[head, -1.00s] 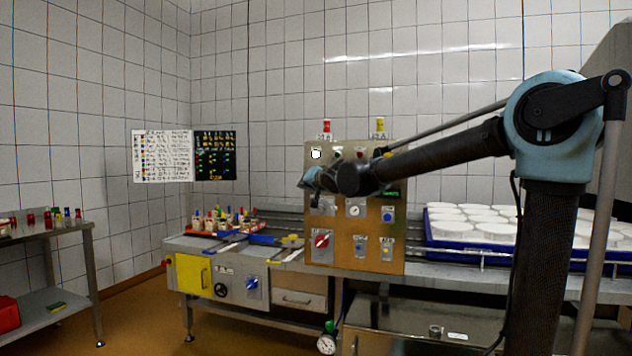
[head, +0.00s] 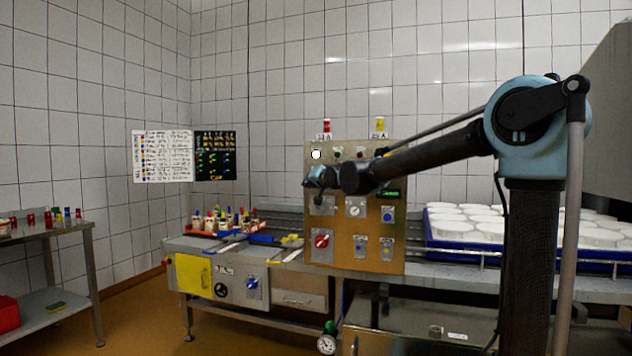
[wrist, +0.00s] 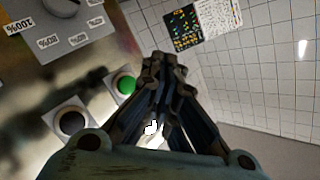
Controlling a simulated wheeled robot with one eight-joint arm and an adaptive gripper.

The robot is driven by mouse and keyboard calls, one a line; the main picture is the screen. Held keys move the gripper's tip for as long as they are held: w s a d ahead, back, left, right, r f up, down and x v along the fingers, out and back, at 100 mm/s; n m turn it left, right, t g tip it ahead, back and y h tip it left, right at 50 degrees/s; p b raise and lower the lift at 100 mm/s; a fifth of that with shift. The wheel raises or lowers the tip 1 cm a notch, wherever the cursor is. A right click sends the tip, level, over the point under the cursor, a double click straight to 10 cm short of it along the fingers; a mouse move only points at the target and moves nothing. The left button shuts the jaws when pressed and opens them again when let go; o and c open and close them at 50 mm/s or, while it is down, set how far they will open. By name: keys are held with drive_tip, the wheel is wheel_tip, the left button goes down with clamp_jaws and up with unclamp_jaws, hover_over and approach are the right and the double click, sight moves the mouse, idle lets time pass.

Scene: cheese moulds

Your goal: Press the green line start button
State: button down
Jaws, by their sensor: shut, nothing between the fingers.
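The green button (wrist: 126,84) is a round bright green cap on the metal panel in the wrist view. My gripper (wrist: 168,75) is shut and empty. Its fingertips appear just right of the green button in that view, with a visible gap in the picture; the depth between them is unclear. In the head view my gripper (head: 318,178) is in front of the upper left of the brass-coloured control panel (head: 340,262). There my gripper and arm cover part of the panel, and I cannot make out the green button surely.
A black round button (wrist: 70,122) is beside the green one, and a dial plate (wrist: 75,38) marked 100% is near. A red rotary knob (head: 322,241) is lower on the panel. A blue tray (head: 432,236) of white moulds stands right of it.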

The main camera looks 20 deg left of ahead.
drive_tip(key=shift+w+d, duration=0.15)
drive_tip(key=shift+w, duration=2)
